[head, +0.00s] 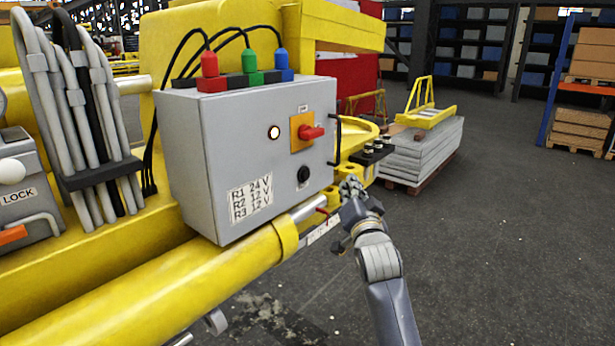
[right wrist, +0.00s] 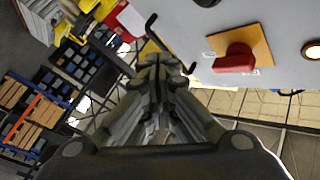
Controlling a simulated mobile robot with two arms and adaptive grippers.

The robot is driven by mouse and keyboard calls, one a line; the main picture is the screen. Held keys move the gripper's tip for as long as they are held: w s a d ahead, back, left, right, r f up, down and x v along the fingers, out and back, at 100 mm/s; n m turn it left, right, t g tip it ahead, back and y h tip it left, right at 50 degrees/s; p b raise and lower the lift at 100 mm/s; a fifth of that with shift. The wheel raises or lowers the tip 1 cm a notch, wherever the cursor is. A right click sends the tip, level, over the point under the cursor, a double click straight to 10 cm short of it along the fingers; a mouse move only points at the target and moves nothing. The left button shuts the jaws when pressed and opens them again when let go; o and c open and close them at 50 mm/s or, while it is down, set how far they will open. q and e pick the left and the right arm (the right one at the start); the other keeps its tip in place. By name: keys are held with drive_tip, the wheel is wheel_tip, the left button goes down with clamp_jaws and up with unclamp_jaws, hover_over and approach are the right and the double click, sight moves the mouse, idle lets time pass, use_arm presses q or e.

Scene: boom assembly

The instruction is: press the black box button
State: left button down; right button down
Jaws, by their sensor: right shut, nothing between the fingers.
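The grey control box (head: 240,150) sits on the yellow boom. Its black round button (head: 303,175) is low on the right part of its front face, below the red rotary switch (head: 312,132) on a yellow plate. In the right wrist view the black button (right wrist: 206,2) is cut by the top edge. My right gripper (head: 350,188) is shut and empty, just right of the box, apart from the button in the picture. Its fingers show in the right wrist view (right wrist: 158,64), pointing toward the box's edge. My left gripper is not in view.
A lit round lamp (head: 274,132) is left of the switch. A black handle (head: 337,140) sticks out at the box's right edge. Black terminals (head: 373,152) stand on a yellow bracket beside the gripper. The floor (head: 500,230) to the right is free.

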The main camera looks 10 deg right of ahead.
sight(305, 175)
drive_tip(key=w+a+b, duration=0.4)
drive_tip(key=w+a, duration=0.1)
drive_tip(key=w, duration=0.2)
drive_tip(key=shift+a+b, duration=0.2)
drive_tip(key=shift+b, duration=0.1)
idle(1.4)
drive_tip(key=shift+w+a, duration=0.25)
drive_tip(key=shift+w, duration=0.05)
